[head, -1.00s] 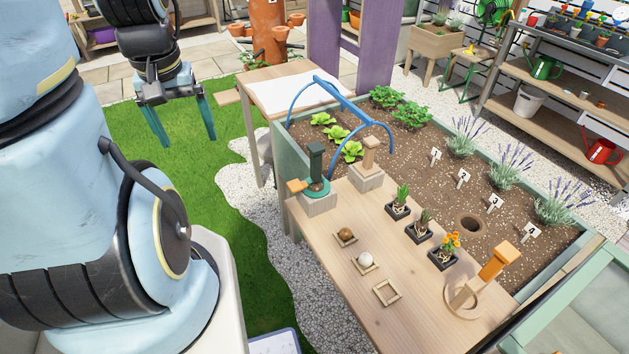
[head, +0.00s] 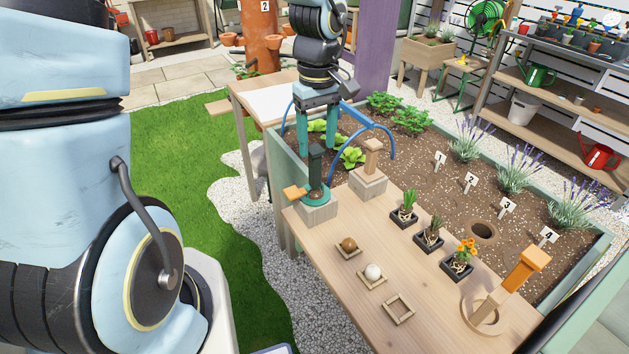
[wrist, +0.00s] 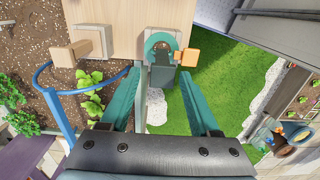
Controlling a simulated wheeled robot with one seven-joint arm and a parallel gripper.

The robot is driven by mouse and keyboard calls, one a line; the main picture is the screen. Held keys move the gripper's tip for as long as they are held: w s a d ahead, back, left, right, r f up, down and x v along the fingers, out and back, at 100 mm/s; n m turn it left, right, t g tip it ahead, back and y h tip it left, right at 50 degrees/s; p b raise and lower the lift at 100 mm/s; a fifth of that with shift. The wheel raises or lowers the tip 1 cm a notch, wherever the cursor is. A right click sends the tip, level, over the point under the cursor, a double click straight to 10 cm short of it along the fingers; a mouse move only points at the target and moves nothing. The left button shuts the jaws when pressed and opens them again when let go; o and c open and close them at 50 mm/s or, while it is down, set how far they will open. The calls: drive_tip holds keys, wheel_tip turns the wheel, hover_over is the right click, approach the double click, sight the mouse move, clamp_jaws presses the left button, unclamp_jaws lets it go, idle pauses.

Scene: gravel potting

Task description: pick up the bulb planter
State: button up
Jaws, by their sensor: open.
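The bulb planter appears to be the tool with a dark upright handle (head: 315,164), a green round collar and an orange side lever. It stands upright in a pale block at the table's left end. My gripper (head: 318,152) points down over it, open, with teal fingers either side of the handle's top in the head view. The wrist view shows the dark handle (wrist: 160,75) between the fingertips, with the green collar beyond it. I see no finger touching it, and cannot tell exactly how far down the handle the tips reach.
A wooden-handled tool (head: 372,158) stands in a second block close right. A blue hoop (head: 392,142) arches over the soil bed just behind. Small black pots (head: 430,238), wooden trays (head: 399,308) and an orange-handled tool (head: 524,268) occupy the table's right part. Lawn lies left.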

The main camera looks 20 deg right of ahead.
sight(315, 167)
drive_tip(key=shift+w+a+f+p, duration=0.1)
drive_tip(key=shift+f+p, duration=0.25)
drive_tip(key=shift+f, duration=1.45)
drive_tip(key=shift+a+f+p, duration=0.1)
drive_tip(key=shift+f+p, duration=0.25)
drive_tip(key=shift+f, duration=1.4)
clamp_jaws()
